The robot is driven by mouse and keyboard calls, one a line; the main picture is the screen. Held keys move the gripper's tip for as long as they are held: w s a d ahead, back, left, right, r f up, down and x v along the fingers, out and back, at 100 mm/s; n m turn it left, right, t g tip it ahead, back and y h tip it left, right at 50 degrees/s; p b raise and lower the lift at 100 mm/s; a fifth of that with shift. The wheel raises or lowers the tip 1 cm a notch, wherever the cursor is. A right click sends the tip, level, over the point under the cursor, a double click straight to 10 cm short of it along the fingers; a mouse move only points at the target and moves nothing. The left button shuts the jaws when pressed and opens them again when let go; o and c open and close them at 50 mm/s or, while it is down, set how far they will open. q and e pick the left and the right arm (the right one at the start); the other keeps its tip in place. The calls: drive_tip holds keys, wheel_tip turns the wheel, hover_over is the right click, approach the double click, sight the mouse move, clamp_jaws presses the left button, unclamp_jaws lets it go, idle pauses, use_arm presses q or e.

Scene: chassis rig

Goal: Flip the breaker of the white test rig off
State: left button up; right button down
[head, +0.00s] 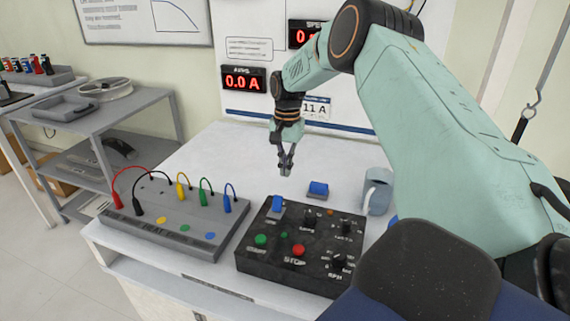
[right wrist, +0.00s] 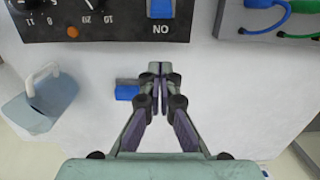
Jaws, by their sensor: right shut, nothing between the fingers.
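A black control box (head: 300,247) stands at the front of the white table, with a blue rocker switch (head: 277,203) at its far left corner. In the right wrist view this switch (right wrist: 160,9) shows beside an ON label, partly cut by the frame edge. A separate small blue switch on a grey base (head: 318,188) sits on the table behind the box; it also shows in the right wrist view (right wrist: 127,92). Which blue switch belongs to the white rig I cannot tell. My right gripper (head: 286,172) is shut and empty, above the table behind the box. My left gripper is out of view.
A grey panel (head: 165,222) with plugged coloured leads stands left of the box. A grey-blue mug (head: 376,192) stands right of the small switch. A red display (head: 243,79) on the back board reads 0.0 A. The table behind the panel is clear.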

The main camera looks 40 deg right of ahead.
sight(277, 203)
drive_tip(key=a+f, duration=0.1)
drive_tip(key=s+a+f, duration=0.1)
drive_tip(key=f, duration=0.1)
drive_tip(key=a+f, duration=0.1)
drive_tip(key=shift+s+f, duration=0.35)
drive_tip(key=shift+a+r, duration=0.1)
drive_tip(key=shift+a, duration=0.1)
drive_tip(key=shift+a, duration=0.1)
idle(0.4)
